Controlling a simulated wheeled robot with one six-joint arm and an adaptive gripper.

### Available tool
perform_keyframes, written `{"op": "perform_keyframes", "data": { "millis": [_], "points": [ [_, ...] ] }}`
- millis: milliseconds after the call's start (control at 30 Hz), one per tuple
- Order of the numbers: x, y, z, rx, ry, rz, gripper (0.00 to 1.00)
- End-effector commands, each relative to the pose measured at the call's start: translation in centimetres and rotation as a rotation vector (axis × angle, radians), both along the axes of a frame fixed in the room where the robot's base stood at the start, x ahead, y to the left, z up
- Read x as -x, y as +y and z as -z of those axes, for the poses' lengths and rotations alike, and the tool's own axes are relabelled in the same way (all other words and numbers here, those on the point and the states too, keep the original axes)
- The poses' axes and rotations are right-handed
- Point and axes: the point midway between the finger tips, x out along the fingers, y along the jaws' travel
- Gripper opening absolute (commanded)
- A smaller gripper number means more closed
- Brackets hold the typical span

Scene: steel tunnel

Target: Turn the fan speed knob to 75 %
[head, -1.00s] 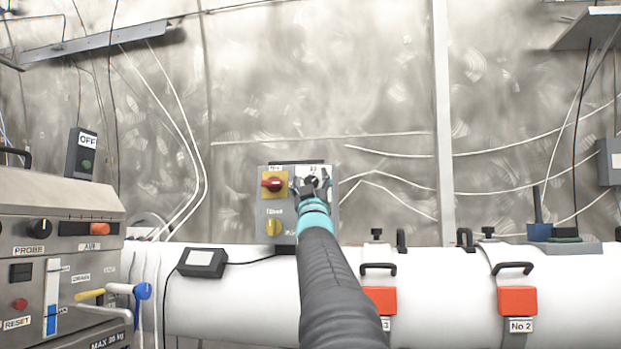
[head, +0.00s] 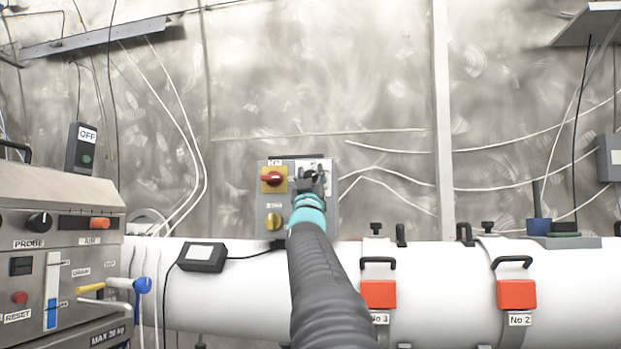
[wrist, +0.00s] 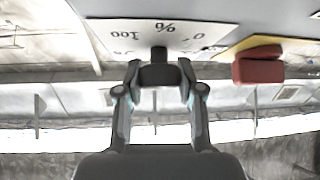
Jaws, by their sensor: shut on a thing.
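The fan speed knob (wrist: 159,74) is black and sits on a white scale plate (wrist: 108,30) marked with % and 100, seen upside down in the wrist view. My gripper (wrist: 160,84) is shut on the knob, one finger on each side. In the head view my gripper (head: 311,181) is at the upper right of the grey control box (head: 293,228) and hides most of the knob. The knob's exact setting cannot be read.
A red switch on a yellow plate (head: 274,180) is close to the left of my gripper, with a yellow knob (head: 273,222) below it. A white pipe (head: 450,285) runs below the box. A machine panel (head: 85,262) stands at the left.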

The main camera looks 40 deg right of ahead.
Motion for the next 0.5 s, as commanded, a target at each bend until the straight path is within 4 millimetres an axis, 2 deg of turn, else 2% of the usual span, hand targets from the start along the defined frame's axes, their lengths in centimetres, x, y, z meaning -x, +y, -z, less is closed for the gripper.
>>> {"op": "perform_keyframes", "data": {
  "millis": [333,367,400,467,500],
  "points": [
    [0.03,0.03,-0.09,-0.008,-0.009,-0.001,0.02],
    [0.03,0.03,-0.09,-0.008,-0.009,-0.001,0.4],
    [0.03,0.03,-0.09,-0.008,-0.009,-0.001,0.5],
    [0.03,0.02,-0.08,-0.008,-0.009,-0.001,0.63],
    [0.03,0.02,-0.07,-0.008,-0.009,-0.001,0.63]
  ]
}}
